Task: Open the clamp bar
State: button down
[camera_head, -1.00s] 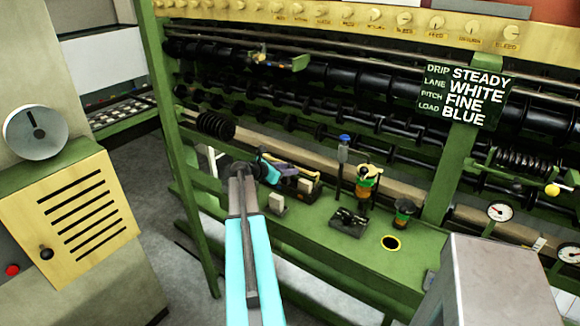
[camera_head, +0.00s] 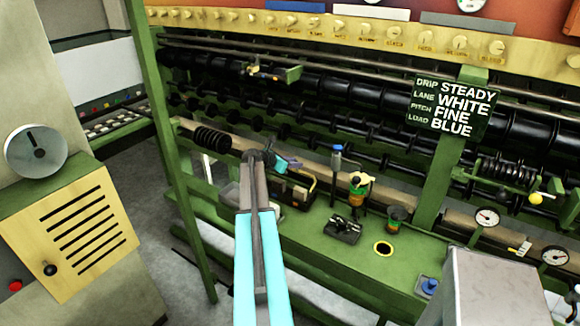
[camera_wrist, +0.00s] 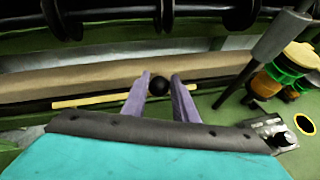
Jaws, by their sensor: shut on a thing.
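My gripper (camera_head: 290,165) is at the green bench ledge, left of the blue-topped post. In the wrist view its two purple fingers (camera_wrist: 158,92) stand on either side of a black ball knob (camera_wrist: 158,86) and are shut on it. A thin yellow bar (camera_wrist: 95,100) runs crosswise behind the fingers, in front of a long tan beam (camera_wrist: 70,82); it looks like the clamp bar. In the head view a dark fixture with a yellow edge (camera_head: 311,186) sits beside the gripper, partly hidden by my arm. How the knob joins the bar cannot be told.
A blue-topped post (camera_head: 337,160), an amber-and-green fitting (camera_head: 358,190) and a small black block (camera_head: 343,229) stand to the right on the ledge. A sign (camera_head: 451,105) hangs on the frame. Black rollers (camera_head: 330,85) run behind. Open floor lies at left.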

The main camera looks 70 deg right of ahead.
jog(key=shift+s+d+r, duration=0.1)
jog(key=shift+s+d, duration=0.15)
jog(key=shift+d, duration=0.8)
jog(key=shift+s+d+r, duration=0.1)
jog(key=shift+s+d, duration=0.1)
jog(key=shift+d, duration=0.8)
jog(key=c, duration=1.4)
grip_release()
jog(key=shift+c, duration=0.2)
jog(key=shift+a+f, duration=0.1)
jog(key=shift+f, duration=0.05)
